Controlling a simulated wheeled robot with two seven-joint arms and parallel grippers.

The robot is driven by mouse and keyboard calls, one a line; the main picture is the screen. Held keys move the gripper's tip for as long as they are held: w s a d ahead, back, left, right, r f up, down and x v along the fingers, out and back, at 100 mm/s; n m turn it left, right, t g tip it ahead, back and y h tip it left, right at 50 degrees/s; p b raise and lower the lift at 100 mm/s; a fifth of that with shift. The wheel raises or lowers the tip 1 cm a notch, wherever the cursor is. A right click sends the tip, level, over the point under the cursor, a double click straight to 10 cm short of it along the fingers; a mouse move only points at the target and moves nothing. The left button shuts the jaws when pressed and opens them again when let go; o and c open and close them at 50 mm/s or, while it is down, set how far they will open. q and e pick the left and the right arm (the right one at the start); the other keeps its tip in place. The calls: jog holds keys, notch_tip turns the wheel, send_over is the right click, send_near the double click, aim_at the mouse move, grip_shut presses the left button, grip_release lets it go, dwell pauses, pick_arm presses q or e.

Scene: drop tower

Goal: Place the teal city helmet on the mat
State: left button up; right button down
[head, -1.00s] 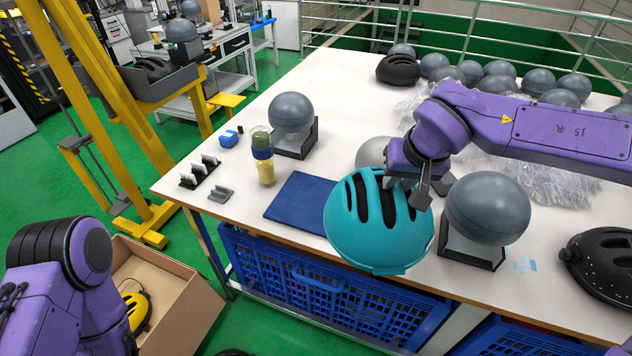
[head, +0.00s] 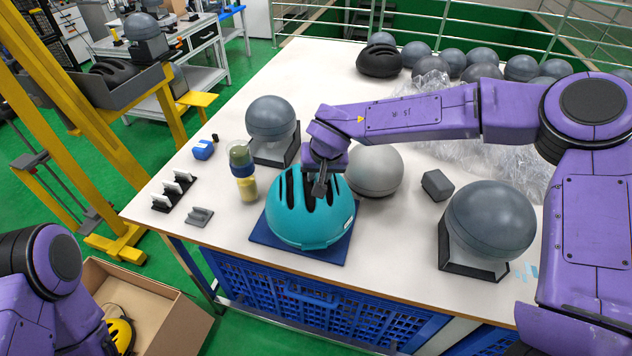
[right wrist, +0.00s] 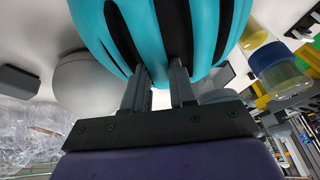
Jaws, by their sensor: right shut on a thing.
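The teal city helmet (head: 308,218) is over the blue mat (head: 262,236) on the white table, dome up, and covers most of it. Whether it touches the mat is hard to tell. My right gripper (head: 320,186) is shut on the helmet's top by its vents. In the right wrist view the two fingers (right wrist: 160,90) reach into the helmet's vents, and its teal shell (right wrist: 205,25) fills the top. My left arm shows at the lower left of the head view, but its gripper is out of view.
A grey ball (head: 372,170) stands right behind the helmet. A grey headform (head: 271,118) on a black stand and a bottle with yellow contents (head: 243,175) stand to the left. Another headform (head: 490,220) stands right. A cardboard box (head: 165,318) is at the lower left.

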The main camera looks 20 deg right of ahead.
jog(key=f, duration=0.2)
jog(key=shift+s+a+f, duration=0.15)
jog(key=shift+a+f, duration=0.15)
jog(key=shift+f, duration=0.05)
jog(key=shift+w+f, duration=0.25)
jog(key=shift+f, duration=0.15)
jog(key=c, duration=0.9)
grip_release()
jog(key=shift+s, duration=0.1)
jog(key=shift+r, duration=0.1)
jog(key=v, duration=1.2)
jog(key=shift+s, duration=0.1)
